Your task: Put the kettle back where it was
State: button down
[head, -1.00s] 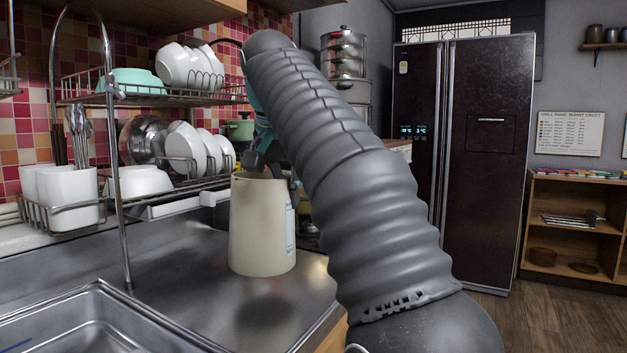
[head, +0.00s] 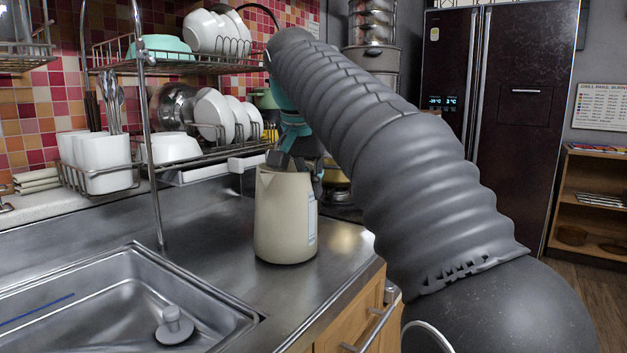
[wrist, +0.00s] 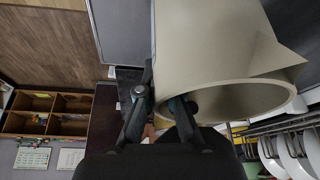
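The kettle (head: 285,225) is a beige, tapered jug with a spout lip and a pale strip on its right side. It is upright over the steel counter to the right of the sink; I cannot tell whether its base touches the counter. My gripper (head: 297,160) comes down on its top rim from above. In the wrist view my gripper (wrist: 163,103) has one finger outside the kettle wall (wrist: 215,45) and one inside its open mouth, closed on the rim. Its base is hidden in the wrist view.
A sink (head: 120,310) with a plug lies at front left. A dish rack (head: 195,160) with bowls, plates and cups stands behind the kettle. The counter (head: 215,255) is bare between sink and kettle. A fridge (head: 500,110) stands at the back right.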

jog(key=c, duration=1.3)
grip_release()
jog(key=shift+f, duration=0.1)
jog(key=shift+v, duration=3.85)
jog(key=s+d+f+n+y, duration=0.1)
jog(key=s+d+f+n, duration=0.2)
jog(key=s+d+f, duration=0.7)
jog(key=shift+n+t+y, duration=0.3)
jog(key=shift+n+t, duration=0.5)
jog(key=shift+n, duration=0.1)
jog(key=s+d+f, duration=0.1)
jog(key=s+f, duration=0.3)
jog(key=f, duration=0.4)
jog(key=s+d+f, duration=0.1)
jog(key=s+f, duration=0.4)
jog(key=f, duration=0.3)
jog(key=s+d+f, duration=0.1)
jog(key=s+f, duration=0.4)
jog(key=f, duration=0.3)
jog(key=shift+d+f, duration=0.15)
jog(key=shift+f, duration=0.25)
